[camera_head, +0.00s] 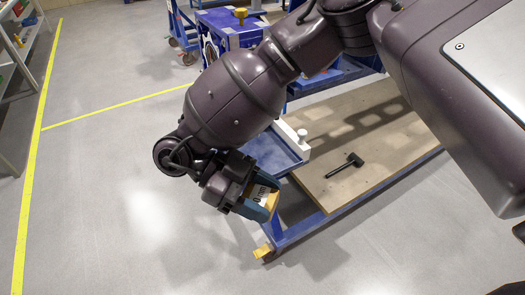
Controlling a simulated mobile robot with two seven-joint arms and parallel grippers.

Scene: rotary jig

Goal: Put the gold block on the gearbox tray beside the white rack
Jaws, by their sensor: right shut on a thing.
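My right gripper (258,203) is shut on the gold block (272,203), which shows partly between its teal fingers beside a white printed label. It holds the block at the near left corner of the bench, in front of a blue tray (283,162). My right arm covers much of this tray. A white piece (290,137), perhaps part of the white rack, shows at the tray's right side; the rest is hidden behind my arm. I cannot tell whether the block touches anything. My left gripper is not in view.
A wooden bench top (375,125) on a blue frame extends to the right, with a black hammer-like tool (345,165) on it. A blue machine (228,22) stands behind. Shelves (18,50) are at far left. The grey floor at left is clear.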

